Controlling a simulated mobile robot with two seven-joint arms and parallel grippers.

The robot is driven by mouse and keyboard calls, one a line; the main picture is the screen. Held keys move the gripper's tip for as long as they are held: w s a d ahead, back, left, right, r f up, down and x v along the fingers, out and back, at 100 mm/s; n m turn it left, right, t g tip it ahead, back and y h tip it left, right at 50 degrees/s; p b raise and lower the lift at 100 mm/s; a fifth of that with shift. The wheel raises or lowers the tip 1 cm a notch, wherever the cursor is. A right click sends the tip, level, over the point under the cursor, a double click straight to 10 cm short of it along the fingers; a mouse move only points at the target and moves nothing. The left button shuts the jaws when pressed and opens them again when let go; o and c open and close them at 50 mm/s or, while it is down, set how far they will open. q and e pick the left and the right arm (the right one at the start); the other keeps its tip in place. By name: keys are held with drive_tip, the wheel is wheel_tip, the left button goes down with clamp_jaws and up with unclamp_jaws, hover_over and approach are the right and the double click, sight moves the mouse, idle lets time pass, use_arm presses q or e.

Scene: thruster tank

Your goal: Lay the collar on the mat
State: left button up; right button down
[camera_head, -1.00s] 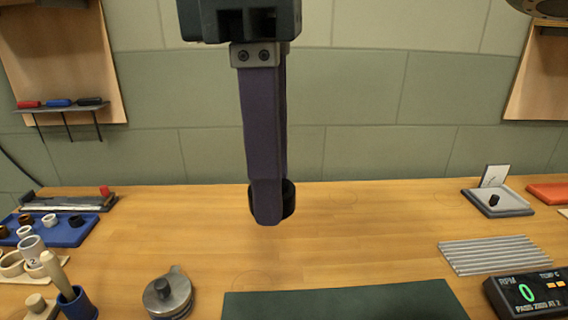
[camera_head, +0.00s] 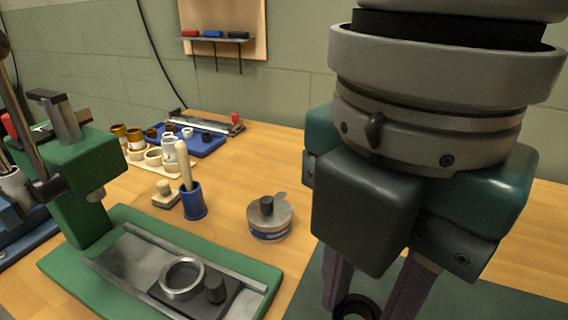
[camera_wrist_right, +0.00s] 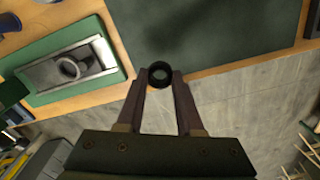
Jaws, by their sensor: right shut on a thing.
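The collar is a short black ring (camera_head: 357,307), held between the fingertips of my right gripper (camera_head: 368,309) at the bottom edge of the head view. In the right wrist view the collar (camera_wrist_right: 159,73) sits between the tips of the gripper (camera_wrist_right: 160,80), its round hole facing the camera. The dark green mat (camera_wrist_right: 215,35) lies flat beyond the fingertips; the collar shows against its near edge. I cannot tell its height. In the head view part of the mat (camera_head: 306,296) shows beside my right arm. My left gripper is not in view.
A green press (camera_head: 88,185) with a metal ring (camera_head: 182,279) on its bed stands left of the mat. A lidded metal tin (camera_head: 270,217), a blue cup (camera_head: 193,202) and a blue tray (camera_head: 205,143) stand farther back. The mat's visible surface is clear.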

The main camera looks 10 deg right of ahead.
wheel_tip(320, 180, down, 10)
drive_tip(key=shift+b, duration=0.85)
drive_tip(key=shift+f+b, duration=0.45)
drive_tip(key=shift+f, duration=1.5)
drive_tip(key=shift+f, duration=0.2)
drive_tip(key=c, duration=0.6)
unclamp_jaws()
drive_tip(key=shift+o, duration=0.2)
drive_tip(key=shift+r, duration=0.1)
